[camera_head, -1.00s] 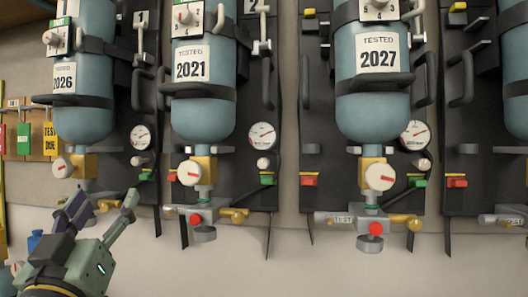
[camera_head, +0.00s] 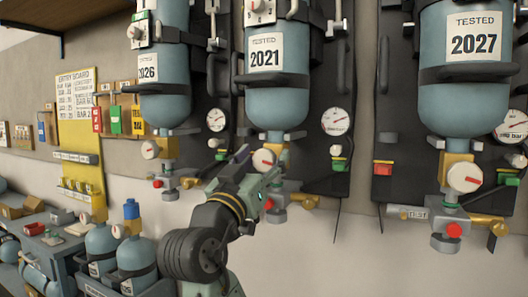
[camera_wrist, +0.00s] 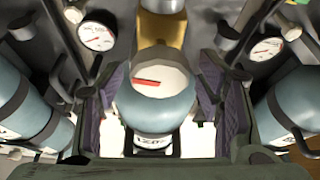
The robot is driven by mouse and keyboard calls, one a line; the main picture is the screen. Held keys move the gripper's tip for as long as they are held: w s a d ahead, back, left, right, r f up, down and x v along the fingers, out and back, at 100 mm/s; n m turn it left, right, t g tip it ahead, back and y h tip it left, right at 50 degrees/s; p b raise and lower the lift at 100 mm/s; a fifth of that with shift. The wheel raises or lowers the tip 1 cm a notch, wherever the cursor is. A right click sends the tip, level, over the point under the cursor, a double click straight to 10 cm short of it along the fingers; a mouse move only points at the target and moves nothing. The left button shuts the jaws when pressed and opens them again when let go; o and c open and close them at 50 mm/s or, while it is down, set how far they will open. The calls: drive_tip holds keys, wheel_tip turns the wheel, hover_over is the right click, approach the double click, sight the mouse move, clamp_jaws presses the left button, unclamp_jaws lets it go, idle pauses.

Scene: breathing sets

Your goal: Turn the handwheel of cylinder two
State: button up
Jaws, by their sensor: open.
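The cylinder (camera_head: 277,108) labelled TESTED 2021 hangs on the wall in the middle of the head view. Below it, its handwheel (camera_head: 263,160), a white disc with a red mark, is partly hidden by my gripper (camera_head: 262,163). In the wrist view the handwheel (camera_wrist: 161,78) shows between my two open fingers (camera_wrist: 160,105), face toward the camera, with a clear gap on each side. The brass valve body (camera_wrist: 161,28) is above it there. No contact between fingers and handwheel shows.
A cylinder (camera_head: 466,65) labelled 2027 with its own handwheel (camera_head: 464,177) is on the right. A cylinder (camera_head: 164,95) labelled 2026 is on the left. Gauges (camera_head: 337,121) and hoses flank the valve. A cart with cylinders (camera_head: 137,255) stands lower left.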

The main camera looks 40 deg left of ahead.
drive_tip(key=shift+w, duration=0.25)
drive_tip(key=c, duration=1.2)
drive_tip(key=shift+o, duration=0.2)
drive_tip(key=shift+m+b, duration=0.35)
drive_tip(key=shift+m, duration=0.15)
